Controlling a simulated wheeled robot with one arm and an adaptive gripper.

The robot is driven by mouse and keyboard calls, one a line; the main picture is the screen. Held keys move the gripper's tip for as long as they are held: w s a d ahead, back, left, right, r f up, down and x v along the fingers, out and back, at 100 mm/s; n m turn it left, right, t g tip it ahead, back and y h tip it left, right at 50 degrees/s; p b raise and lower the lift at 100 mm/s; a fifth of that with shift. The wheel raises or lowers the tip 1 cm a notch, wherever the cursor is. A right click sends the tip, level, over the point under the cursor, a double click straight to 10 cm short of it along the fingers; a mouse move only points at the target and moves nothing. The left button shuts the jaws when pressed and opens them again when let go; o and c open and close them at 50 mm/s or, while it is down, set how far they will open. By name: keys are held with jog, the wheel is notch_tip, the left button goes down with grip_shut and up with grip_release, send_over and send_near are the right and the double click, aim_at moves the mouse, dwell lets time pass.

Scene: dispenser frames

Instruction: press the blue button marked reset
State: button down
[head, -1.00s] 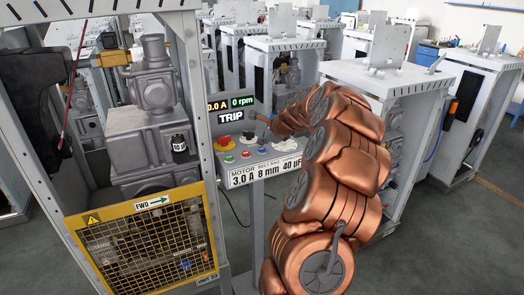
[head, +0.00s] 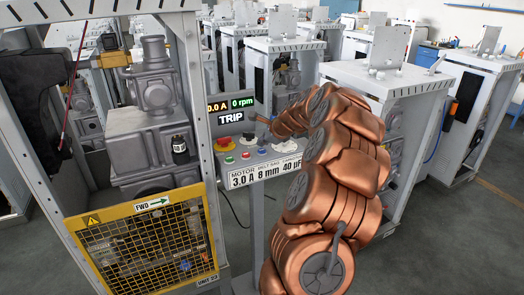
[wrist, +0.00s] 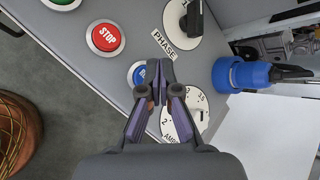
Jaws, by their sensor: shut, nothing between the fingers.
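The blue button (wrist: 136,74) shows in the wrist view beside the red STOP button (wrist: 106,38); its marking is mostly hidden by my fingers. In the head view the blue button (head: 262,151) is small, at the right of the row on the sloped control panel. My gripper (wrist: 160,73) is shut and empty, its fingertips overlapping the button's right edge in the wrist view. In the head view my gripper (head: 263,120) is above the panel, apart from the button. The display (head: 231,117) reads TRIP and 0 rpm.
A blue plug (wrist: 236,75) is at the right. In the head view a red mushroom button (head: 225,142) and a green button (head: 229,160) share the panel. A yellow mesh guard (head: 151,206) is at lower left.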

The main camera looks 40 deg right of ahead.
aim_at(263, 150)
jog(key=shift+f, duration=0.15)
jog(key=shift+f, duration=0.3)
jog(key=shift+f, duration=0.45)
dwell(1.0)
jog(key=shift+r, duration=0.1)
jog(key=shift+r+p, duration=0.8)
jog(key=shift+r+p, duration=1.85)
jog(key=shift+r, duration=0.65)
